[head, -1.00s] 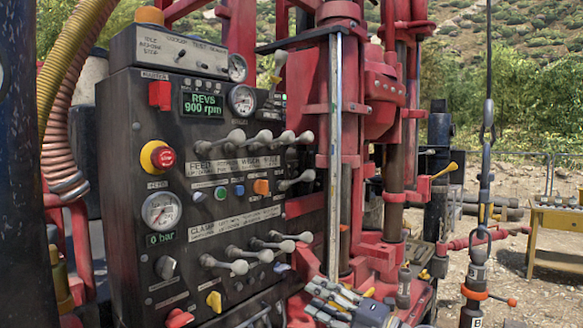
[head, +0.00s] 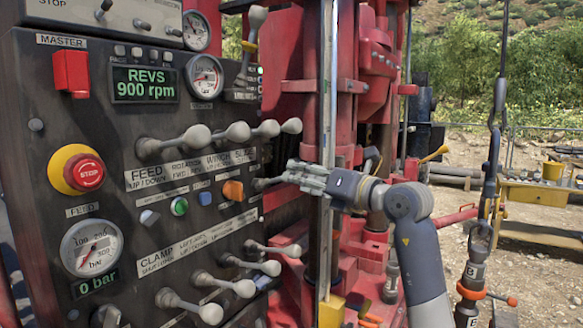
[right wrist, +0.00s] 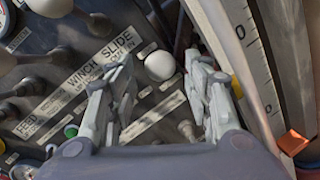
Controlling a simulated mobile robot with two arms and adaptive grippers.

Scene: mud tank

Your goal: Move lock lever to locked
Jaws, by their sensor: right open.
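My right gripper (head: 284,178) is in front of the panel's right edge, below the upper row of levers. It is open. A short grey lever (head: 262,184) to the right of the orange switch reaches out towards its fingers, which hide the lever's end. I read no lock label, so I cannot confirm that this is the lock lever. In the right wrist view the fingers (right wrist: 160,72) stand apart, with a pale round knob (right wrist: 160,66) between their tips; contact cannot be told. My left gripper is not in view.
A red stop button (head: 88,172) sits at left. The red mast (head: 345,100) stands behind my wrist.

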